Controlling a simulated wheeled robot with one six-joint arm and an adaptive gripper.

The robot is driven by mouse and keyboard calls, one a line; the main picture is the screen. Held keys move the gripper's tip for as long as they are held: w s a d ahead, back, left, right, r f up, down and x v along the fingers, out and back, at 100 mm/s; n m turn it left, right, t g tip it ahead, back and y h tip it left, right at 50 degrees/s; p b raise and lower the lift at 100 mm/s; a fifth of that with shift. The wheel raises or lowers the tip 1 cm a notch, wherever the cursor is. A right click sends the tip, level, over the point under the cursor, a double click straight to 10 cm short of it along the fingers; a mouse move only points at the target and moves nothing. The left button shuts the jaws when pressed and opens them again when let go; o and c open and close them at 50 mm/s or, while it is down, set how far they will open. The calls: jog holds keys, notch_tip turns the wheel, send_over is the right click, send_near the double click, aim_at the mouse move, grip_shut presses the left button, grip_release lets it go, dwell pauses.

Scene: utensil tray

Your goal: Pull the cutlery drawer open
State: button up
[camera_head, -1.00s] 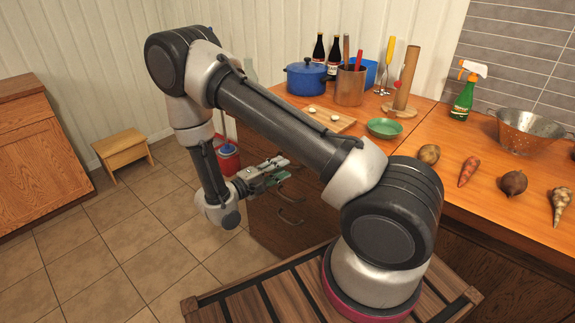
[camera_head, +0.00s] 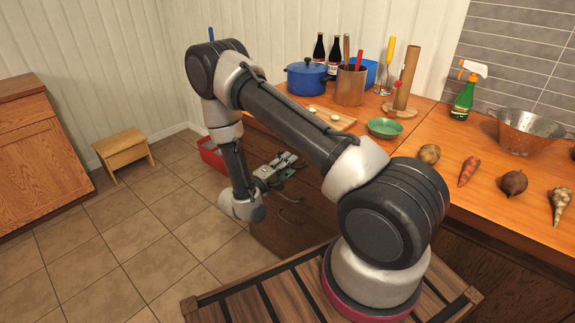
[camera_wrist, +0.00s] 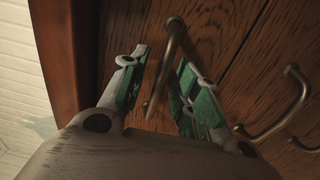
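The wooden drawer fronts (camera_head: 275,232) face the floor side of the counter. In the wrist view, a metal bar handle (camera_wrist: 164,62) stands out from a wooden drawer front (camera_wrist: 222,42). My gripper (camera_head: 288,161) is close to the cabinet in the head view. In the wrist view my gripper (camera_wrist: 163,66) is open, its green-padded fingers on either side of the handle, with visible gaps between fingers and bar. A second curved handle (camera_wrist: 294,104) is to the right. I see no open gap around the drawer front.
The counter (camera_head: 435,128) above holds a blue pot (camera_head: 306,78), a green bowl (camera_head: 384,128), a utensil holder (camera_head: 350,86) and vegetables. A red container (camera_head: 211,157) stands on the floor behind my arm. A wooden stool (camera_head: 124,150) is further left. The tiled floor between is clear.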

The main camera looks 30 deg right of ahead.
grip_shut()
